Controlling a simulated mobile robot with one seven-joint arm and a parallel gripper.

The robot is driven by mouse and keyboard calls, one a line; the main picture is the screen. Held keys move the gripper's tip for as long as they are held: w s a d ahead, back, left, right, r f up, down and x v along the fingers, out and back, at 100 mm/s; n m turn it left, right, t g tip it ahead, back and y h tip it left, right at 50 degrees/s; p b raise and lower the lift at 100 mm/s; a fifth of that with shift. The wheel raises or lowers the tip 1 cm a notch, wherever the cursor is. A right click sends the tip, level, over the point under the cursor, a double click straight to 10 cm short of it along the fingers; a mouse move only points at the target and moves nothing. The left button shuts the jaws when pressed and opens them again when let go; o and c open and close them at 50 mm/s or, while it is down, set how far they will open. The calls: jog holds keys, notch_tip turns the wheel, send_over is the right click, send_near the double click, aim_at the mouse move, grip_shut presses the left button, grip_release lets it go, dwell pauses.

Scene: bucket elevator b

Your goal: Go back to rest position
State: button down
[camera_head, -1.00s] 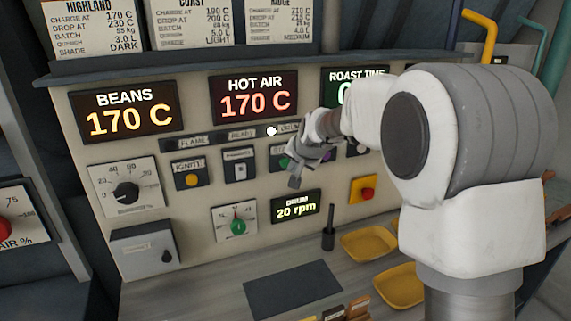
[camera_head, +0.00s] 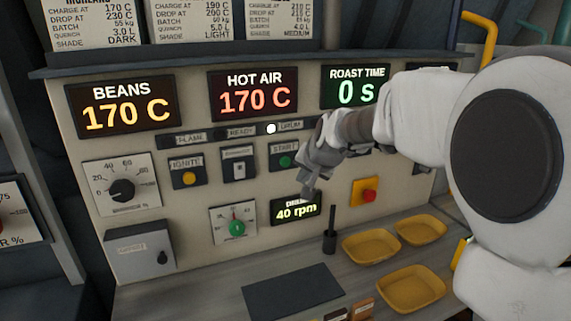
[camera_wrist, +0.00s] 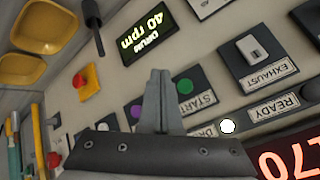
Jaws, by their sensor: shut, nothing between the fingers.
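My gripper (camera_head: 311,185) is in front of the control panel (camera_head: 85,155), below the roast time display. In the wrist view my gripper (camera_wrist: 160,75) has its fingers together, with nothing between them. The green start button (camera_head: 285,161) is just left of the gripper in the head view. The start button (camera_wrist: 185,87) also shows beside the fingers in the wrist view. The drum display (camera_head: 296,208) reads 40 rpm and is partly covered by the gripper. The beans display (camera_head: 122,103) and hot air display (camera_head: 253,93) read 170 C. The roast time display (camera_head: 355,87) reads 0 s.
Yellow trays (camera_head: 412,290) and a dark upright tool (camera_head: 330,238) stand on the counter, with a dark mat (camera_head: 292,290) nearby. A red button on a yellow plate (camera_head: 368,196) is right of the gripper. Knobs and an ignite button (camera_head: 189,178) are on the panel's left.

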dwell(0.4)
jog(key=s+d+n+g+h, duration=0.1)
jog(key=s+d, duration=0.2)
jog(key=s, duration=0.8)
jog(key=s+d+f+n+g, duration=0.1)
jog(key=s+d, duration=0.3)
jog(key=s, duration=0.8)
jog(key=s+d+n+h, duration=0.1)
jog(key=s+d, duration=0.3)
jog(key=s, duration=0.7)
jog(key=shift+s+f+n+g+h, duration=0.15)
jog(key=shift+n+g+h, duration=0.15)
jog(key=shift+n+g, duration=0.15)
jog(key=shift+d, duration=0.1)
dwell(0.6)
